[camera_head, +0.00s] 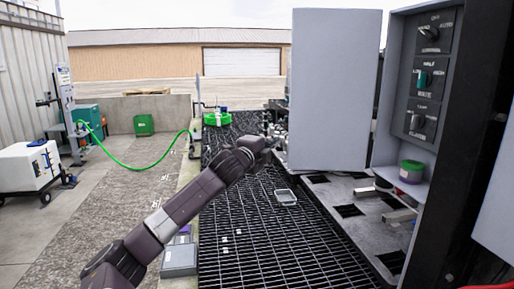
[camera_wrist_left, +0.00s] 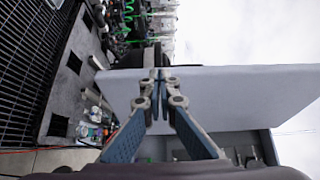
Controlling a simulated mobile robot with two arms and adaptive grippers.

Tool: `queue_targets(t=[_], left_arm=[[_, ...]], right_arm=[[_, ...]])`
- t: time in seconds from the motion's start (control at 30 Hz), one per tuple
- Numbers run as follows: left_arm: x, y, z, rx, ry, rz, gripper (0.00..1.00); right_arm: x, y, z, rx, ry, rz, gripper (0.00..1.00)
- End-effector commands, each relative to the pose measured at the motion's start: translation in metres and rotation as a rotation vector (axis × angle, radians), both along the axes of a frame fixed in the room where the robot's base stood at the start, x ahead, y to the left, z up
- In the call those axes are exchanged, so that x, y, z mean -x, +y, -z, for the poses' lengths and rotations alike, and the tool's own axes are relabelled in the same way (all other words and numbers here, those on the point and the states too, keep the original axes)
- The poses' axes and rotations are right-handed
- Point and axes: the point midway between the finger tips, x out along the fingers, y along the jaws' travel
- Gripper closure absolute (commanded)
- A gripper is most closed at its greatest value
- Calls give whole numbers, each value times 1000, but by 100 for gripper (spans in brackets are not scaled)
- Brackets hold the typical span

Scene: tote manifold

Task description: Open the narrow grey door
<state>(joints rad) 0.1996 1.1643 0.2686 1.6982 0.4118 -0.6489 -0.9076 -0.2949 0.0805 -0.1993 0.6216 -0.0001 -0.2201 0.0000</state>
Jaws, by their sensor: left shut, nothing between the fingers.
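The narrow grey door (camera_head: 333,95) stands swung out from the grey cabinet (camera_head: 394,62), so the cabinet's inside with its dark switch panel (camera_head: 426,75) shows. The door also fills the middle of the left wrist view (camera_wrist_left: 235,92). My left gripper (camera_head: 273,143) is at the door's lower left edge in the head view. In the left wrist view its fingertips (camera_wrist_left: 155,82) meet, with nothing between them, and overlap the door's near edge. I cannot tell whether they touch the door. My right gripper is not in view.
A green and dark round container (camera_head: 411,171) sits at the cabinet's bottom. A small clear tray (camera_head: 285,197) lies on the black grating (camera_head: 270,245) below the door. A green hose (camera_head: 150,165) runs at the left. The grating in front is mostly clear.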

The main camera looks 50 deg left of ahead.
Motion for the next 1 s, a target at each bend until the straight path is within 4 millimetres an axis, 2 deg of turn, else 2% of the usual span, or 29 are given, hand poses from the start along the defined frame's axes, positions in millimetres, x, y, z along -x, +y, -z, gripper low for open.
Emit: queue_targets(t=[0.07,0.17,0.5,0.9,1.0], left_arm=[[8,5,4,-2,2,-1,100],[17,10,4,-2,2,-1,100],[39,23,1,1,0,0,100],[44,26,0,0,0,0,100],[43,32,14,23,8,-10,100]], right_arm=[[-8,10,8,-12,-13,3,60],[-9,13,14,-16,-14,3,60],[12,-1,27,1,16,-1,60],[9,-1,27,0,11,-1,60],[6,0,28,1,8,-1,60]])
